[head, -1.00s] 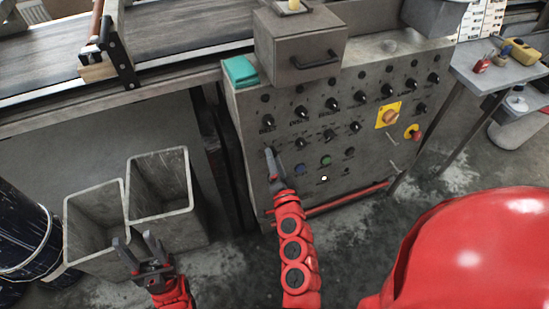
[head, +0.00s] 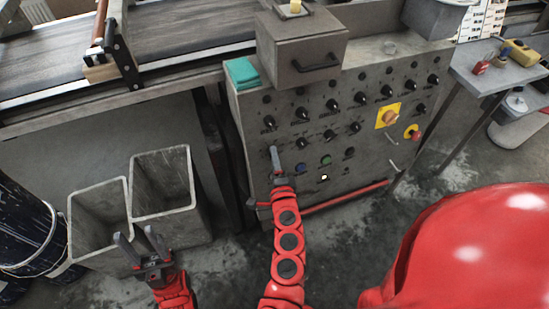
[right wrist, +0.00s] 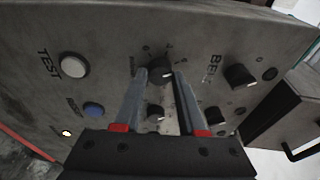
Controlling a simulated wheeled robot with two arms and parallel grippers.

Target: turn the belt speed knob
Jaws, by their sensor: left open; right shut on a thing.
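The grey control panel (head: 230,105) stands ahead, with rows of black knobs. My right gripper (head: 275,153) is at the lower left knob of the panel. In the right wrist view its fingers (right wrist: 160,78) are closed on both sides of a black knob (right wrist: 160,73) with a white pointer mark and a printed scale. Its label is partly hidden. Another black knob (right wrist: 240,75), beside the letters "BEL", sits to the right of the held one. My left gripper (head: 139,247) is open and empty, in front of the grey bins.
Two grey open bins (head: 163,211) stand left of the panel, by a dark drum (head: 32,240). The conveyor (head: 180,30) runs above. A yellow switch plate (head: 380,118) and a red button (head: 415,134) are on the panel's right side. A side table (head: 495,76) holds tools.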

